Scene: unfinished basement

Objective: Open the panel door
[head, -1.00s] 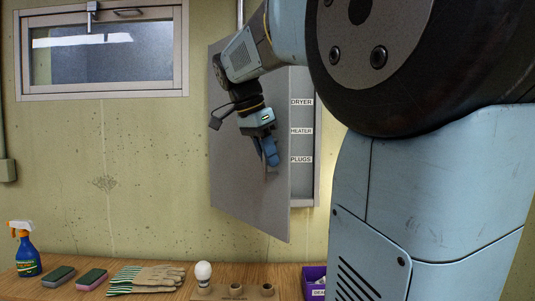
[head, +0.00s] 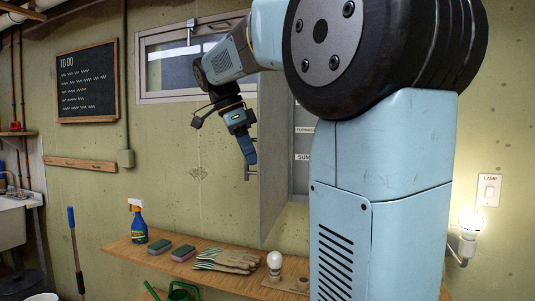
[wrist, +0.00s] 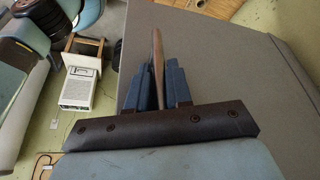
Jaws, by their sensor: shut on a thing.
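The grey panel door (head: 271,165) stands swung out from the wall and shows nearly edge-on in the head view. Behind it, part of the panel's inside (head: 301,140) shows with white labels, partly hidden by my arm. My gripper (head: 250,157) is at the outer face of the door, shut on its handle (head: 249,174). In the wrist view, the blue fingers of my gripper (wrist: 155,88) are closed around the thin brownish handle (wrist: 158,58), and the grey door face (wrist: 235,70) fills the right side.
A wooden shelf (head: 225,279) below holds a spray bottle (head: 138,222), sponges, gloves (head: 228,261) and a bulb (head: 275,263). A lit lamp (head: 468,237) is on the wall at right. Open space lies left of the door.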

